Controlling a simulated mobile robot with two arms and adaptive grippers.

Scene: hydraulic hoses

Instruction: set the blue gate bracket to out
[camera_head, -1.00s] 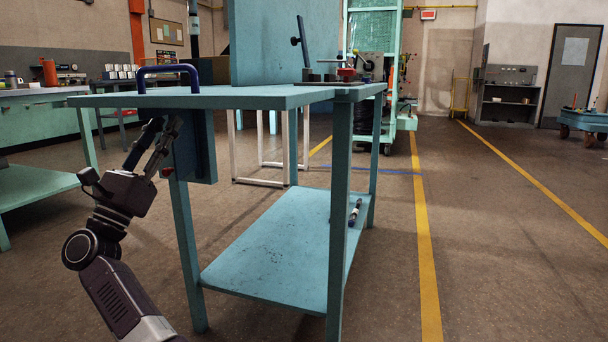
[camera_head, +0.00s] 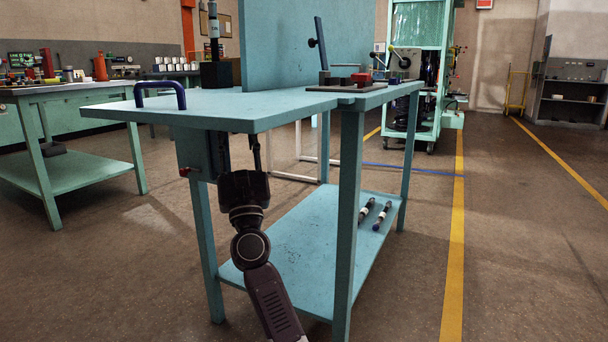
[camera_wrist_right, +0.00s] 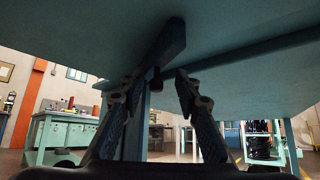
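A dark blue upright bar with a black knob (camera_head: 318,42) stands on the tabletop at the back; I cannot tell if it is the gate bracket. A blue U-shaped handle (camera_head: 160,92) rises from the tabletop's left end and could also be the part named. My right gripper (camera_head: 240,145) is below the tabletop's front edge, pointing up, its fingertips partly hidden by the table. In the right wrist view the gripper (camera_wrist_right: 157,82) is open, its two fingers apart under the tabletop, with a table leg and beam behind. My left gripper is not in view.
The teal table (camera_head: 230,106) has a lower shelf (camera_head: 300,250) with two dark hoses (camera_head: 375,213) lying on it. A tall teal panel (camera_head: 280,45) stands on top. Open floor lies to the right.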

